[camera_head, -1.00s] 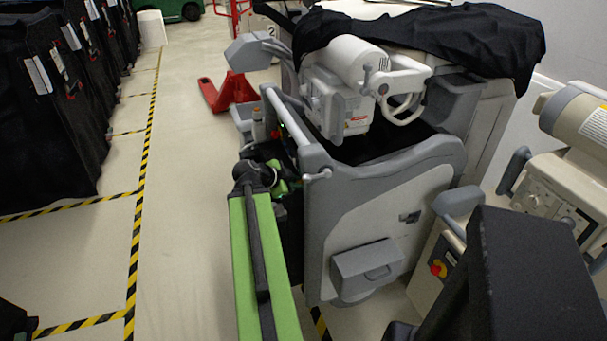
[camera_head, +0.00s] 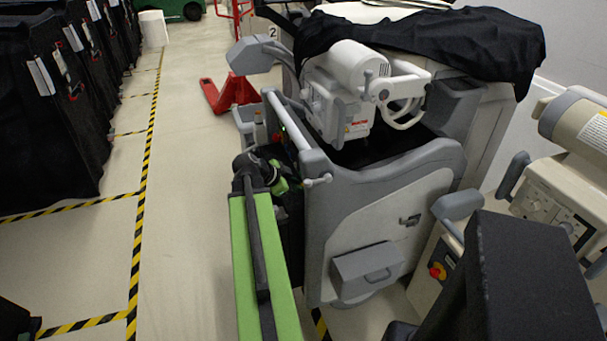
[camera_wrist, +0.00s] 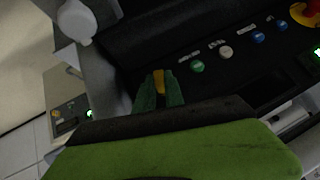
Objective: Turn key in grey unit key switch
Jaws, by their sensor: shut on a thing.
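The grey unit (camera_head: 375,215) stands in the middle of the head view, with a dark control panel (camera_wrist: 225,65) on its left side. In the wrist view, my gripper (camera_wrist: 158,88) has its two green fingers closed around a small yellow-orange piece, which looks like the key (camera_wrist: 159,78). The key stands at the panel, in line with the row of buttons. The fingers hide its lower part and the key switch, so I cannot tell its angle in the switch. In the head view the unit's side and my arm hide the fingertips.
A green button (camera_wrist: 197,67), a white button (camera_wrist: 226,52) and blue buttons sit right of the key. A red stop knob (camera_wrist: 311,10) is at the top right. A beige unit (camera_head: 555,195) stands at right. Clear floor lies left of my arm.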

